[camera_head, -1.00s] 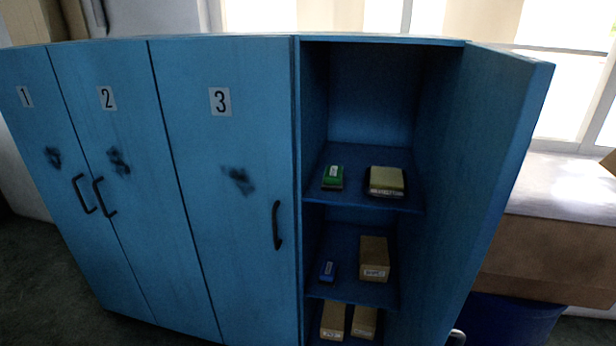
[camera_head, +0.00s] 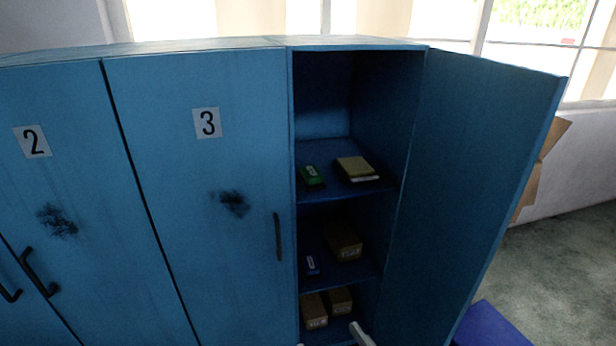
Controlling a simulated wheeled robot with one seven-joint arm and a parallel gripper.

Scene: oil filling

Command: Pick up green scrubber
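The green scrubber (camera_head: 312,177) is a small green block with a white label. It lies on the upper shelf (camera_head: 345,191) of the open blue locker, at the left side near the shelf's front edge. A pale yellow-topped box (camera_head: 356,168) lies to its right, a little apart. My gripper is not clearly in view. A light grey piece (camera_head: 361,334) shows at the bottom edge in front of the lowest shelf, and I cannot tell what it is.
The open locker door (camera_head: 490,170) stands out to the right. Closed door 3 (camera_head: 190,200) is at the left. Lower shelves hold a blue block (camera_head: 312,265) and several brown boxes (camera_head: 344,241). A blue object (camera_head: 490,326) lies on the floor at the right.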

